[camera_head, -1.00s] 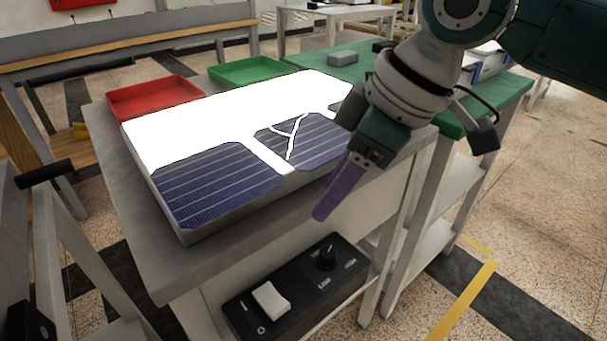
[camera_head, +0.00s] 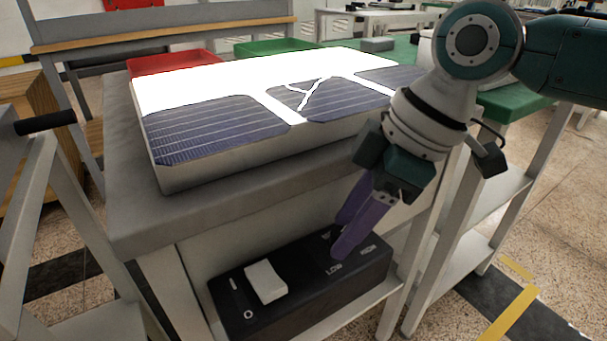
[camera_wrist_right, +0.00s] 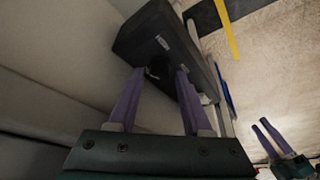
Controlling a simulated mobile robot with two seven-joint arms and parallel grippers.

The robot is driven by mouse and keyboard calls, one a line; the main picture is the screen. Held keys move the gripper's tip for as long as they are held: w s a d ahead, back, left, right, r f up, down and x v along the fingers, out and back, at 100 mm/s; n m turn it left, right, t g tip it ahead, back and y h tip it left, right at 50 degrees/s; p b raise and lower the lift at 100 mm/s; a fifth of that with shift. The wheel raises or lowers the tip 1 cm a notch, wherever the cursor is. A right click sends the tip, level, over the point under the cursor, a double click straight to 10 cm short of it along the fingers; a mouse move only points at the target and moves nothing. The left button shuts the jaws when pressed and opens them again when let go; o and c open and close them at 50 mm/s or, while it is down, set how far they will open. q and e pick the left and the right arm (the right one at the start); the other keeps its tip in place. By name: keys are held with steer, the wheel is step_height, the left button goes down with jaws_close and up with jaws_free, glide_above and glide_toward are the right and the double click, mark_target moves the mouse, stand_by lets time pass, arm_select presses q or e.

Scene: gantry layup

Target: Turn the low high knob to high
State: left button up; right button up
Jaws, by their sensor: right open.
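The black control box (camera_head: 300,285) sits on the shelf under the grey bench, with LOW and HIGH printed on its top. The black low-high knob is hidden behind my right fingers in the head view. The right wrist view shows it as a dark shape (camera_wrist_right: 155,72) between the fingertips; its pointer direction cannot be read. My right gripper (camera_head: 342,238) is open, pointing down at the box top around the knob. Contact with the knob cannot be told. Another purple-fingered gripper, my left (camera_wrist_right: 262,126), shows in the right wrist view; its opening is unclear.
A white rocker switch (camera_head: 265,282) is on the same box, left of the knob. The bench top (camera_head: 200,215) overhangs behind, carrying a bright light panel with solar cells (camera_head: 215,130). A table leg (camera_head: 392,305) stands right of the box.

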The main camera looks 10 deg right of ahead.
steer(key=shift+a+f, duration=0.1)
steer(key=shift+f, duration=0.15)
jaws_close()
stand_by(0.3)
